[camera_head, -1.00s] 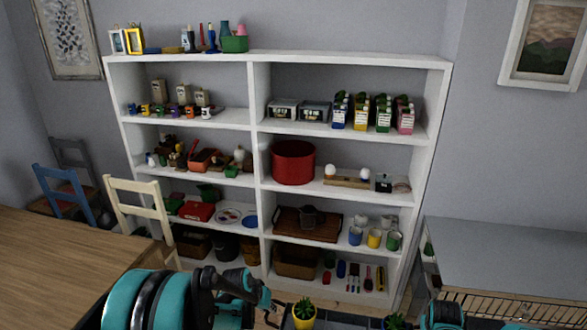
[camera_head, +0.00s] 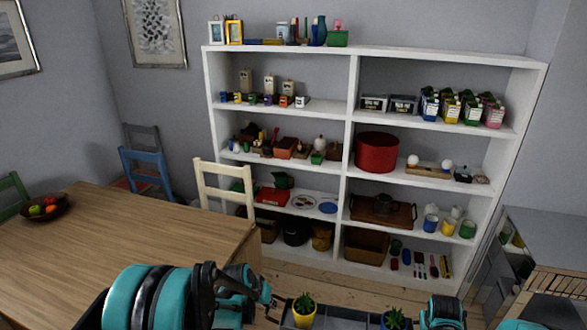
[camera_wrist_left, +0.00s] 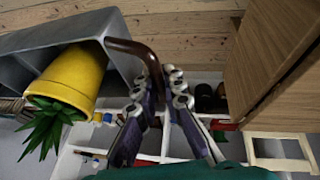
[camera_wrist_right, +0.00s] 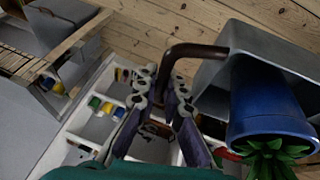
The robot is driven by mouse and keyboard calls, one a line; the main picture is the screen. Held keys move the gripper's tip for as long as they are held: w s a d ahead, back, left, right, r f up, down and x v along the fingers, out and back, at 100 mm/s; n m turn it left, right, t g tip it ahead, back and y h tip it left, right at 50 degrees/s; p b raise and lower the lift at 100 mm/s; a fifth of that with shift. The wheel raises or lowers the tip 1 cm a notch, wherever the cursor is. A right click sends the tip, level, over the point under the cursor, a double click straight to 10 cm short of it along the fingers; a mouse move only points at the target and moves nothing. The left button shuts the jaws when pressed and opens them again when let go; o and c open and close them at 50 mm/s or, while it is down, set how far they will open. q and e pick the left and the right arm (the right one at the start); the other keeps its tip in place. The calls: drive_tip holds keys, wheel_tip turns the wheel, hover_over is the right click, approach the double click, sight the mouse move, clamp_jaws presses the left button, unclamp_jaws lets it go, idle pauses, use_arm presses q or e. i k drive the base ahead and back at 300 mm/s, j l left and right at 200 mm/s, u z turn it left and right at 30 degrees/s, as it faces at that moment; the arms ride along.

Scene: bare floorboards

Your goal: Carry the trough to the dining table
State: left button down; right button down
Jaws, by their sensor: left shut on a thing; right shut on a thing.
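The trough (camera_head: 345,321) is a grey divided container with a brown bar handle at each end. It shows at the bottom edge of the head view, partly cut off. A yellow pot with a spiky plant (camera_head: 304,311) and a second plant (camera_head: 396,319) ride in it. My left gripper (camera_head: 268,298) is shut on one handle (camera_wrist_left: 134,47); its fingers (camera_wrist_left: 163,82) pinch it in the left wrist view. My right gripper (camera_wrist_right: 164,84) is shut on the other handle (camera_wrist_right: 192,50), near the blue pot (camera_wrist_right: 268,112). The dining table (camera_head: 110,255) is wooden and stands at the left.
A fruit bowl (camera_head: 44,207) sits on the table's far left; the rest of the top is mostly clear. A cream chair (camera_head: 224,186) and a blue chair (camera_head: 147,172) stand behind it. A loaded white shelf (camera_head: 350,140) fills the back. A grey counter (camera_head: 545,240) is at right.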

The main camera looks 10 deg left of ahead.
sight(98, 252)
drive_tip(key=k+j, duration=0.1)
drive_tip(key=j, duration=0.35)
drive_tip(key=k+j, duration=0.15)
drive_tip(key=j, duration=0.3)
drive_tip(key=k+j+u, duration=0.1)
drive_tip(key=j, duration=0.4)
drive_tip(key=k+j, duration=0.1)
drive_tip(key=j, duration=0.95)
drive_tip(key=i+j+u, duration=0.1)
drive_tip(key=j, duration=1.05)
drive_tip(key=i+j+u, duration=0.1)
drive_tip(key=i+j, duration=1)
drive_tip(key=j, duration=0.15)
